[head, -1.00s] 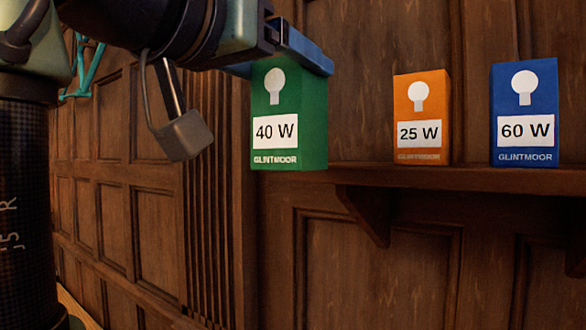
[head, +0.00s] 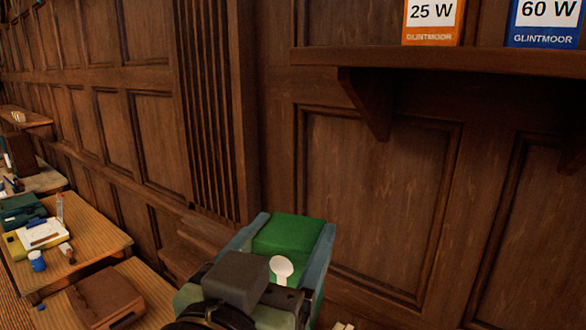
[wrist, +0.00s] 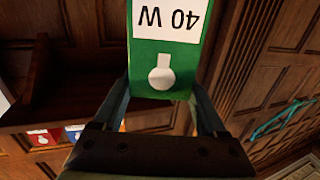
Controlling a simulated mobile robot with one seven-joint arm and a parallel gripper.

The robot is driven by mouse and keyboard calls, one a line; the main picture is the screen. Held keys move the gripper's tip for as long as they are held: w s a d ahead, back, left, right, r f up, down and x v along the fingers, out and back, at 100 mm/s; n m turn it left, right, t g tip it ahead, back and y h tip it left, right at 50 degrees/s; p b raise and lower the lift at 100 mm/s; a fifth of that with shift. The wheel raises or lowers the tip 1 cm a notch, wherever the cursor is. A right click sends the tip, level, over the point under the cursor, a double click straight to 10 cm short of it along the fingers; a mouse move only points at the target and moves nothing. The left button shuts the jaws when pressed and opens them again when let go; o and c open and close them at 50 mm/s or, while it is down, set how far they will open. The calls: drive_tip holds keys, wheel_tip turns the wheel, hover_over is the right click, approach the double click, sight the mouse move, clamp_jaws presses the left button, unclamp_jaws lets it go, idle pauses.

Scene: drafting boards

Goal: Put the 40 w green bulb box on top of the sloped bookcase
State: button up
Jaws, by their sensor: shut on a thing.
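The green 40 W bulb box (head: 290,234) is between the fingers of my gripper (head: 284,242), low in the middle of the head view. My gripper is shut on its sides. The wrist view shows the box's front (wrist: 162,55) with the white bulb picture and the "40 W" label upside down. The box is held clear of the wall shelf. I cannot make out the sloped bookcase for certain; a brown wooden piece (head: 188,252) stands against the wall left of my gripper, partly hidden by it.
An orange 25 W box (head: 430,24) and a blue 60 W box (head: 545,24) stand on the wall shelf (head: 430,62) at upper right. Desks (head: 95,248) with books and small items line the left. A red item (wrist: 40,138) shows at left in the wrist view.

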drive_tip(key=s+f+n+y, duration=0.2)
drive_tip(key=s+f+y, duration=0.1)
drive_tip(key=f, duration=2)
drive_tip(key=s+f+n+t+y, duration=0.1)
drive_tip(key=s+f, duration=0.5)
drive_tip(key=f, duration=1.6)
drive_tip(key=shift+d+f+n+y, duration=0.15)
drive_tip(key=shift+f+n+y, duration=0.3)
drive_tip(key=shift+y, duration=0.45)
drive_tip(key=shift+r, duration=0.1)
drive_tip(key=shift+w, duration=0.15)
wheel_tip(320, 180, down, 16)
drive_tip(key=b, duration=1.6)
